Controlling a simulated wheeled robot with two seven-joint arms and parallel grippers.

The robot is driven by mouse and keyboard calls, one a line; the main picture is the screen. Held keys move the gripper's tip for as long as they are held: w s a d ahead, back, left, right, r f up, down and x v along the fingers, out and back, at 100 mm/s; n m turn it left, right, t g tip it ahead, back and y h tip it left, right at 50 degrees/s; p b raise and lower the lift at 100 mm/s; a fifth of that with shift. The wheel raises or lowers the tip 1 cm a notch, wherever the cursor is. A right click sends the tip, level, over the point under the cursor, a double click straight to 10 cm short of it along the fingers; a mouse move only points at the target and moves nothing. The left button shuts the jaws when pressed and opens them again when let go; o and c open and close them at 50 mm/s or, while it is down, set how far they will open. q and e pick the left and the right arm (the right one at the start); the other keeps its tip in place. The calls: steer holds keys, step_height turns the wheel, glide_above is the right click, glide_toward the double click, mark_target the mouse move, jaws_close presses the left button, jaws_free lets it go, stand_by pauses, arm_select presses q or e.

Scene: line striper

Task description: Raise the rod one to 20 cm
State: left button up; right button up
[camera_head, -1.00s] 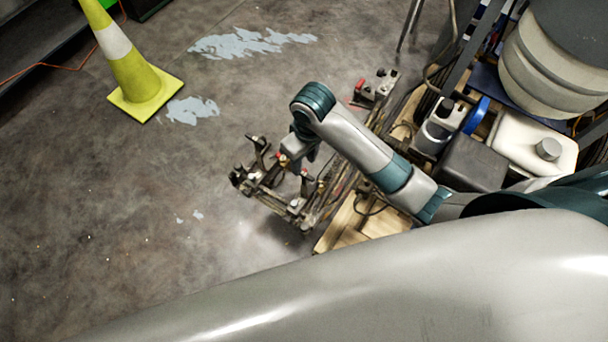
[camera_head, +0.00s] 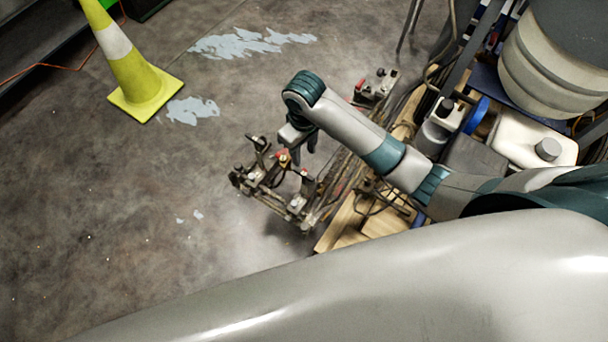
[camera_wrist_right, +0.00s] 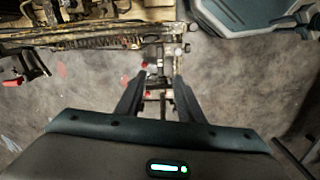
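The line striper's metal rod-and-bracket assembly (camera_head: 262,185) sits low over the floor, left of the machine's wooden deck. I cannot tell which of its bars is rod one. My right gripper (camera_head: 300,152) hangs above the upper right part of this assembly. In the right wrist view the gripper (camera_wrist_right: 159,80) has its two fingers apart. A narrow upright part of the assembly (camera_wrist_right: 152,58) shows between and beyond the fingertips. I see no contact with it. My left gripper is not in view.
The machine's deck (camera_head: 345,228) carries hoses, a white container (camera_head: 530,145) and a large bucket (camera_head: 548,70) to the right. A yellow cone (camera_head: 140,80) stands at the upper left. The concrete floor (camera_head: 110,220) on the left is clear, with pale paint patches.

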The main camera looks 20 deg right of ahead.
mark_target(304, 173)
step_height(304, 173, down, 15)
steer(key=shift+f, duration=0.2)
stand_by(0.3)
jaws_close()
